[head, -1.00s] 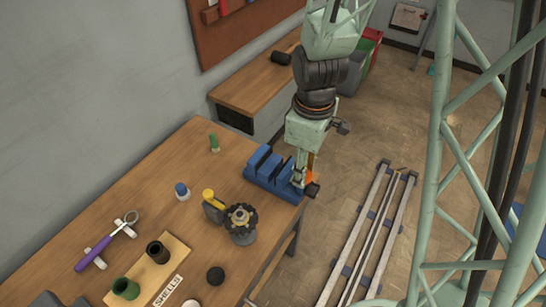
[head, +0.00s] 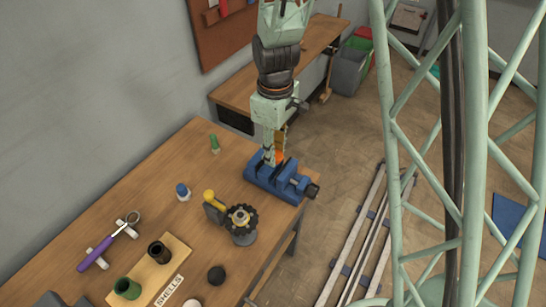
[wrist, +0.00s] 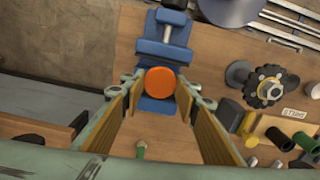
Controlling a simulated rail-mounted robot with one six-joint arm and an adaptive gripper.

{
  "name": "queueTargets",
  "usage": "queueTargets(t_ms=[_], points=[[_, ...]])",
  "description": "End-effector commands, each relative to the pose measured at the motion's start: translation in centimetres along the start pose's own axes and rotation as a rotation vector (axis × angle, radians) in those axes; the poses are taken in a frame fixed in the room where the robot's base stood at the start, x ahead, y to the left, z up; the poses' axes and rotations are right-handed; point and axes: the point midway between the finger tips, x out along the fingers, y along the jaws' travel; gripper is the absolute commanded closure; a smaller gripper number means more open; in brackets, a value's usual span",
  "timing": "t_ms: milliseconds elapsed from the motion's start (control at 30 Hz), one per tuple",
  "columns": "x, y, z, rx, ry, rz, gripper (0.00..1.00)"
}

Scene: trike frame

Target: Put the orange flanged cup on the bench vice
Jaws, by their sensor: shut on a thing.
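The orange flanged cup (wrist: 160,80) shows in the wrist view as a round orange disc between the two fingertips. In the head view only a small orange part (head: 279,157) shows beside the fingers. My gripper (head: 272,156) is shut on the cup and is over the bench vice. The blue bench vice (head: 262,185) sits at the bench's right edge. It also shows in the wrist view (wrist: 163,50), with the cup overlapping its jaw area. I cannot tell whether the cup touches the vice. The cup's far side is hidden.
A dark gear on a stand (head: 241,222) and a yellow-topped part (head: 209,197) stand near the vice. A wooden shells board (head: 180,262) holds two cups. Bench between them is clear.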

Motion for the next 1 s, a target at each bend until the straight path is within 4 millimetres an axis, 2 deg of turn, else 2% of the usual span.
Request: queueTargets(t_ms=[267,400,733,1000], points=[[0.0,0.0,-0.1,0.000,0.000,0.000,0.83],[0.1,0.3,-0.8,0.000,0.000,0.000,0.83],[2.9,0.2,-0.7,0.000,-0.002,-0.002,0.83],[3.6,0.3,-0.8,0.000,0.000,0.000,0.83]])
